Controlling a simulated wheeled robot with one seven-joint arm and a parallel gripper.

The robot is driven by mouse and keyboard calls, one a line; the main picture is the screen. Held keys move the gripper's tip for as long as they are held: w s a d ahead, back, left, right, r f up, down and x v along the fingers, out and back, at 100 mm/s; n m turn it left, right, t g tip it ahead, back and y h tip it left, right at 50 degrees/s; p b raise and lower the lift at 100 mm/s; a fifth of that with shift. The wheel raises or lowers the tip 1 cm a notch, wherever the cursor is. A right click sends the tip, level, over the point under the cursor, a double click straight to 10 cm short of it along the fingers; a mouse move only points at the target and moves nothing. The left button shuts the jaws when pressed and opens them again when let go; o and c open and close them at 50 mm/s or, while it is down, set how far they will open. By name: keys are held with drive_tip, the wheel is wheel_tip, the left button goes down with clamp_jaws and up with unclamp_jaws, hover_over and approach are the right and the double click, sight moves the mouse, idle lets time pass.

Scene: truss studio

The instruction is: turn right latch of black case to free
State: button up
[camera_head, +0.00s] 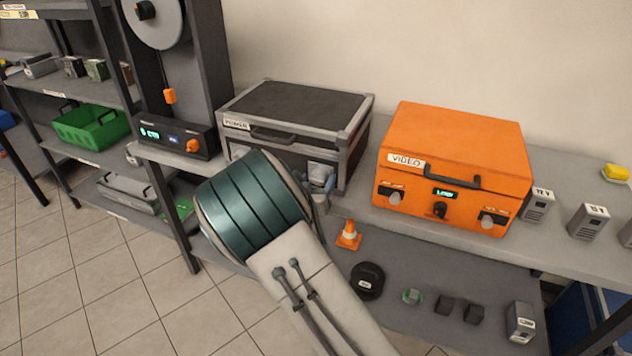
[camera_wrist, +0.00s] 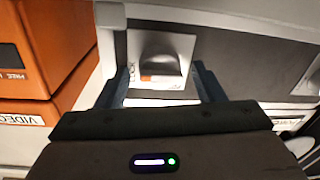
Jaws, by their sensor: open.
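The black case (camera_head: 295,108), with grey edges and a POWER label, stands on the shelf top left of the orange case. Its right latch (camera_head: 322,172) is at the lower right of its front, partly hidden by my gripper (camera_head: 321,188). In the wrist view the latch (camera_wrist: 160,62) is a grey knob over a pale plate with an orange mark and LOCK lettering. My gripper (camera_wrist: 162,84) is open, one finger on each side of the latch. I cannot tell whether the fingers touch it.
The orange VIDEO case (camera_head: 455,165) stands close on the right. A small traffic cone (camera_head: 348,236), a black round item (camera_head: 367,281) and small blocks lie on the lower shelf. A black control box (camera_head: 175,137) is at left. Grey power units (camera_head: 588,221) stand far right.

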drive_tip(key=shift+c, duration=0.2)
drive_tip(key=c, duration=0.9)
drive_tip(key=n+p, duration=0.3)
drive_tip(key=shift+a+r+n, duration=0.1)
drive_tip(key=shift+r+n, duration=0.05)
drive_tip(key=shift+n, duration=0.15)
drive_tip(key=n+p, duration=0.4)
drive_tip(key=n, duration=0.1)
drive_tip(key=shift+a+g, duration=0.1)
drive_tip(key=shift+g, duration=0.3)
drive_tip(key=n+p, duration=0.3)
drive_tip(key=n, duration=0.1)
drive_tip(key=shift+a, duration=0.1)
drive_tip(key=shift+w+f+n+h+p, duration=0.15)
drive_tip(key=shift+n+p, duration=0.35)
drive_tip(key=shift+n, duration=0.6)
drive_tip(key=shift+s+f+n+h+p, duration=0.1)
drive_tip(key=shift+n+h+p, duration=0.25)
drive_tip(key=shift+n, duration=0.75)
